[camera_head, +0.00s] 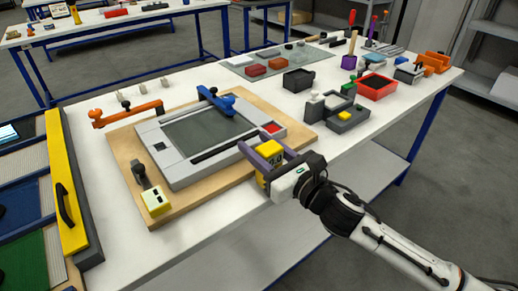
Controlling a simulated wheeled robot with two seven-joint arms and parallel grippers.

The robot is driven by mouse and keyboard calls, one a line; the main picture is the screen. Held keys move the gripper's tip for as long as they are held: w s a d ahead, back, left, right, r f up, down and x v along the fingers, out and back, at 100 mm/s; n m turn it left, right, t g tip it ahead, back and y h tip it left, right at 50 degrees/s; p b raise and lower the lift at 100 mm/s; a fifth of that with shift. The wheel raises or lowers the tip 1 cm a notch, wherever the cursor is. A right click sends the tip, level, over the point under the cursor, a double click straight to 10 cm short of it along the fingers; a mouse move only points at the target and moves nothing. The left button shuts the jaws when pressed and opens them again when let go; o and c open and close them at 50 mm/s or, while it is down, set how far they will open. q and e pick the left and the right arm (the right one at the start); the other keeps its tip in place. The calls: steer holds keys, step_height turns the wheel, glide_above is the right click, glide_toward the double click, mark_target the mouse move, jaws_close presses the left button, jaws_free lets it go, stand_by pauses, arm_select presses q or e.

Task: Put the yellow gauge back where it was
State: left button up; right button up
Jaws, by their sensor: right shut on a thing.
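The yellow gauge (268,152) is a small yellow box with a dark marked face on its front side. My right gripper (262,157) is shut on it, with purple fingers on either side, at the front right edge of the wooden board. The gripper hides part of the gauge, and I cannot tell whether the gauge touches the table. My left gripper is not in view.
A grey framed panel (163,170) lies on the wooden board (122,160), with orange (127,112) and blue (217,100) clamps around it. Bare white table (215,240) shows in front.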

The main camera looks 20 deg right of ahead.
steer(key=shift+f, duration=0.2)
steer(key=o, duration=1.3)
